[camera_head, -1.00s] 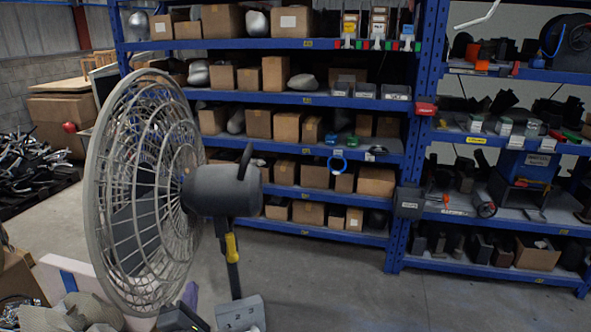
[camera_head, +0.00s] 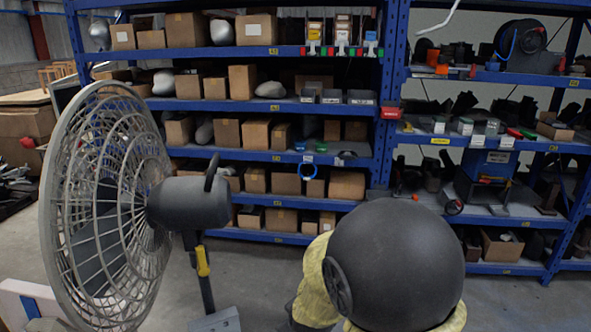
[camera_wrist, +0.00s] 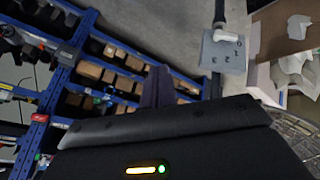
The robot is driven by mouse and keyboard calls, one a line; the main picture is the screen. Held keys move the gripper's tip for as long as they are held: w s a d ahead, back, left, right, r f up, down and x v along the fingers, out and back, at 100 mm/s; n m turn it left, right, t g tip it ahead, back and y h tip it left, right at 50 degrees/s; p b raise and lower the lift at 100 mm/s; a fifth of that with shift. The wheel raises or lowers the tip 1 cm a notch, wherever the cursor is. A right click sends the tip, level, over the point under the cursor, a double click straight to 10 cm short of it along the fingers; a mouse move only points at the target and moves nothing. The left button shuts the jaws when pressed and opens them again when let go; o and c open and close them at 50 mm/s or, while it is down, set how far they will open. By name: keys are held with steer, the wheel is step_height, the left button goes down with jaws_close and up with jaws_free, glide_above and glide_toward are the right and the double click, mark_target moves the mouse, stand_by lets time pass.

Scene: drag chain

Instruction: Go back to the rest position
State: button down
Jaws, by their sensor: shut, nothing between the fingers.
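My gripper (camera_wrist: 157,76) shows in the wrist view as dark fingers closed together, with nothing seen between them. Its dark body fills the bottom of that view. The gripper is not seen in the head view. There, a large dark rounded joint of my arm with a yellow cover stands at the lower right of centre, in front of the shelves. The fingers appear against the blue shelving (camera_wrist: 92,62) in the wrist view, apart from the fan's numbered base (camera_wrist: 222,50).
A large grey fan (camera_head: 105,205) stands at the left, close to my arm. Blue shelves (camera_head: 290,156) with cardboard boxes and parts line the back. An open cardboard box (camera_wrist: 280,30) shows in the wrist view. Floor between fan and shelves looks clear.

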steer(key=s+d+r+m+g+h, duration=0.1)
steer(key=s+d+m+g, duration=0.3)
steer(key=s+d+m, duration=0.4)
steer(key=s+d+r, duration=0.1)
steer(key=s+d, duration=0.4)
steer(key=d, duration=0.1)
steer(key=shift+s+d+m+g, duration=0.15)
steer(key=shift+s+m+g, duration=0.1)
steer(key=shift+m+g, duration=0.05)
